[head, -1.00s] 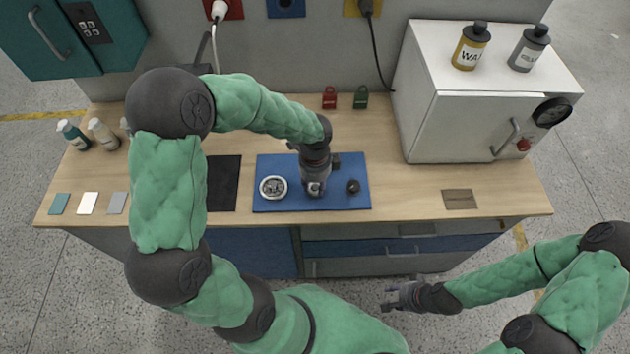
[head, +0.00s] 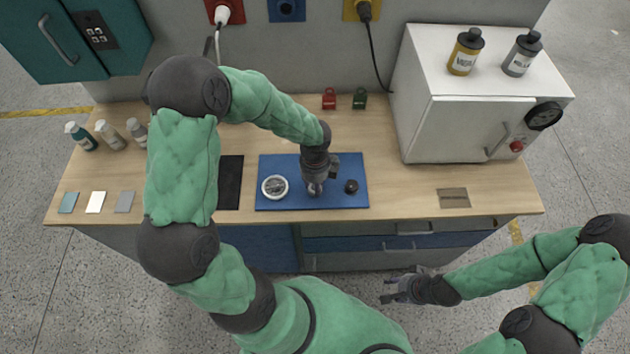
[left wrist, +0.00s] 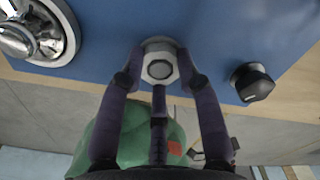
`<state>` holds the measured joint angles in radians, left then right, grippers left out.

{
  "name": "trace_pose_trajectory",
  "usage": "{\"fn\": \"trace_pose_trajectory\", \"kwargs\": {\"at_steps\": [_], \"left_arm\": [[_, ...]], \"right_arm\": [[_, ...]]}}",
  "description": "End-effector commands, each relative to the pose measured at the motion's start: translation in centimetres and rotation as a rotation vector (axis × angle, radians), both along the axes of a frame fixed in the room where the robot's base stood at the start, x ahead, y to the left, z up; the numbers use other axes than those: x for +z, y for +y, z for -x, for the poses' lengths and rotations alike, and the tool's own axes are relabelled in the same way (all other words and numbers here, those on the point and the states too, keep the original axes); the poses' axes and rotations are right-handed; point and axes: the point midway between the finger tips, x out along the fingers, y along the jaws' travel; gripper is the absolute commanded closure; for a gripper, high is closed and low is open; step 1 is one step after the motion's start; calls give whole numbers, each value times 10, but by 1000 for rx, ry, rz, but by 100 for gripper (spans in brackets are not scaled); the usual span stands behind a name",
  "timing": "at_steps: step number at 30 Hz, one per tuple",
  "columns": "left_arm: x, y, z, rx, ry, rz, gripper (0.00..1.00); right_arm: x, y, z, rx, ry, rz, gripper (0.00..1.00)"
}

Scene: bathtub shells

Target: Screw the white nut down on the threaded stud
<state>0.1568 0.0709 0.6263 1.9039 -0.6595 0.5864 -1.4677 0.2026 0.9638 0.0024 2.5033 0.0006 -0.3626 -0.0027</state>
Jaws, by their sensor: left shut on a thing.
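The white nut (left wrist: 160,66) is a pale hexagonal ring around the end of the threaded stud (left wrist: 160,69), seen from above in the left wrist view. My left gripper (left wrist: 159,70) has its fingers closed against the sides of the nut. In the head view this gripper (head: 315,188) points down at the middle of the blue mat (head: 300,202) and hides most of the nut. The stud's lower part is hidden. My right gripper (head: 392,290) is open and empty, low in front of the bench.
A round silver-and-white fixture (head: 274,187) lies left of the left gripper, and a black knob (head: 351,186) stands close on its right. A black pad (head: 229,184) lies farther left. A white cabinet (head: 450,125) stands at the right. Bare bench lies between mat and cabinet.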

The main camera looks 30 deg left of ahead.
Motion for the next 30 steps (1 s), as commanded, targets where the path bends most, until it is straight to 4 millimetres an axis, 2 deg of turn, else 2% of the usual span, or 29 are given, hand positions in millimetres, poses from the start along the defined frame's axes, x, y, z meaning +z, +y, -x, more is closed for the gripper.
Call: {"fn": "trace_pose_trajectory", "kwargs": {"at_steps": [18, 30], "left_arm": [[2, 0, 0, -256, 0, 0, 100], [0, 0, 0, -298, -1, -1, 100]], "right_arm": [[28, 0, 0, 0, 0, 0, 60], [30, 0, 0, 0, 0, 0, 60]]}}
